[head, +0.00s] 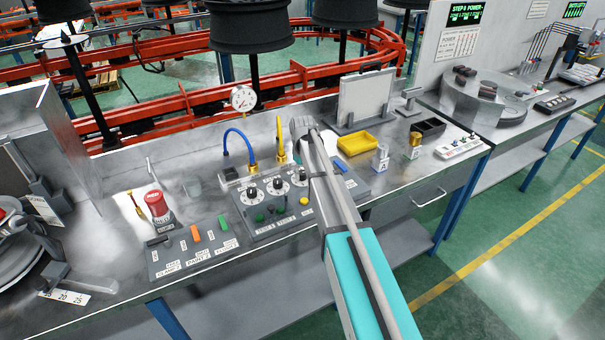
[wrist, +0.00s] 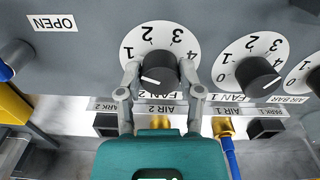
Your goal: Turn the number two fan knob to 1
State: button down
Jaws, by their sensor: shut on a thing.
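The number two fan knob (wrist: 158,70) is a black knob on a round white dial marked FAN 2, seen upside down in the wrist view. Its white pointer line aims to the lower left, below the 1 mark. My gripper (wrist: 158,76) has one finger on each side of the knob and is shut on it. The left finger hides part of the dial's left edge, so the mark at the pointer is hidden.
The fan 1 knob (wrist: 258,76) is close by on the right in the wrist view. A blue hose (head: 238,142) and a yellow fitting (head: 281,145) stand behind the panel.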

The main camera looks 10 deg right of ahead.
jog(key=shift+n, duration=0.5)
jog(key=shift+c, duration=1.3)
grip_release()
jog(key=shift+m, duration=0.4)
